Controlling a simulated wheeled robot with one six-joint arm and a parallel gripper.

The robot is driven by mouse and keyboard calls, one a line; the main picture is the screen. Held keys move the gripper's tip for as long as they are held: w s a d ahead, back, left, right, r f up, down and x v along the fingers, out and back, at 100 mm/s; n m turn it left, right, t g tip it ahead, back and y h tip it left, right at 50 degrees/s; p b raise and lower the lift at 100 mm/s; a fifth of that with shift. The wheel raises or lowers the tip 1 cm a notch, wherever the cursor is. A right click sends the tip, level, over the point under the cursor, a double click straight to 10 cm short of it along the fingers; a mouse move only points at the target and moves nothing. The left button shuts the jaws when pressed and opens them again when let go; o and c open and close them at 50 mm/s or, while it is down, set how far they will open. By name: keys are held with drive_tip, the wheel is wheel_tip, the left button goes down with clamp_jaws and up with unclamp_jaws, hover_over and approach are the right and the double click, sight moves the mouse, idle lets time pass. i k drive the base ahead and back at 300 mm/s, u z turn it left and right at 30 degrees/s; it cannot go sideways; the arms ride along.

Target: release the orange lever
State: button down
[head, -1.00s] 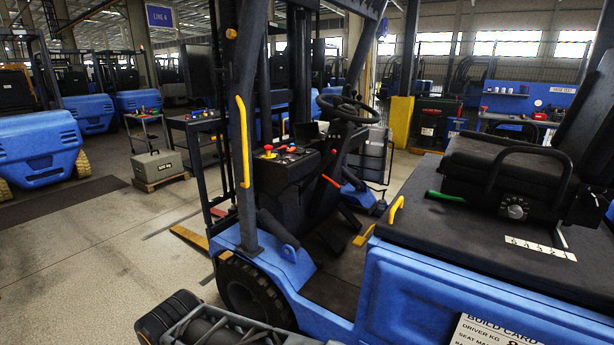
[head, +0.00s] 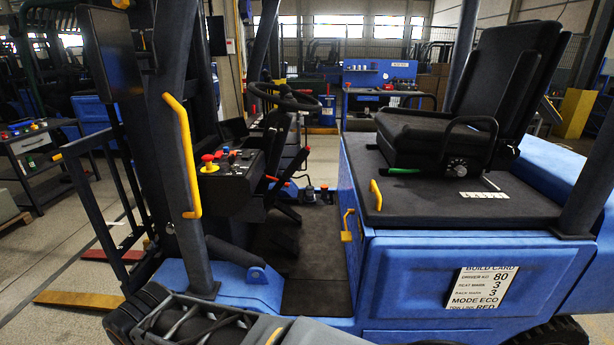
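A thin orange-red lever (head: 275,179) sticks out at the side of the steering column, below the steering wheel (head: 285,97) of the blue forklift. It is small here, and I cannot tell its latch position. A yellow-orange pedal-like handle (head: 347,226) hangs on the inner side of the seat base, beside a small yellow handle (head: 375,195) on the deck edge. Part of my own grey arm shows along the bottom edge. My gripper's fingers are not in view.
The black seat (head: 465,100) with a green lever (head: 404,171) stands on the blue seat base. A build card (head: 481,288) is on its side. A dark pillar with a yellow grab bar (head: 184,155) stands left of the footwell (head: 312,250). The console (head: 228,175) has a red button.

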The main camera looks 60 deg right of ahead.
sight(277, 180)
drive_tip(key=z, duration=0.95)
drive_tip(key=i, duration=0.85)
drive_tip(key=z, duration=0.9)
